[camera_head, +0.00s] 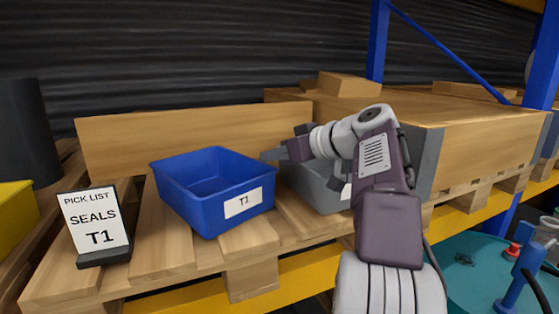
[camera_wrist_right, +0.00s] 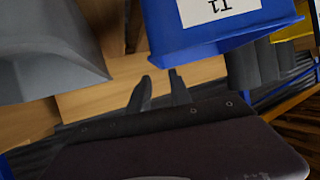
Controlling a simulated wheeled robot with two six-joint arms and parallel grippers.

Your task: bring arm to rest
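My right arm reaches up from the bottom of the head view and bends left. Its right gripper (camera_head: 272,153) is above the gap between the blue bin (camera_head: 212,212) marked T1 and the grey bin (camera_head: 318,187). In the wrist view the right gripper (camera_wrist_right: 161,77) shows two dark fingers apart with nothing between them. The blue bin (camera_wrist_right: 215,38) is close to the fingers there, and the grey bin (camera_wrist_right: 45,55) is at the left. The visible inside of the blue bin looks empty. My arm hides much of the grey bin. My left gripper is in neither view.
A pick list sign (camera_head: 95,222) reading SEALS T1 stands left of the blue bin on the wooden pallet (camera_head: 148,240). A wooden board (camera_head: 190,135) rises behind the bins. A teal drum (camera_head: 470,270) stands lower right; blue rack posts (camera_head: 377,40) rise behind.

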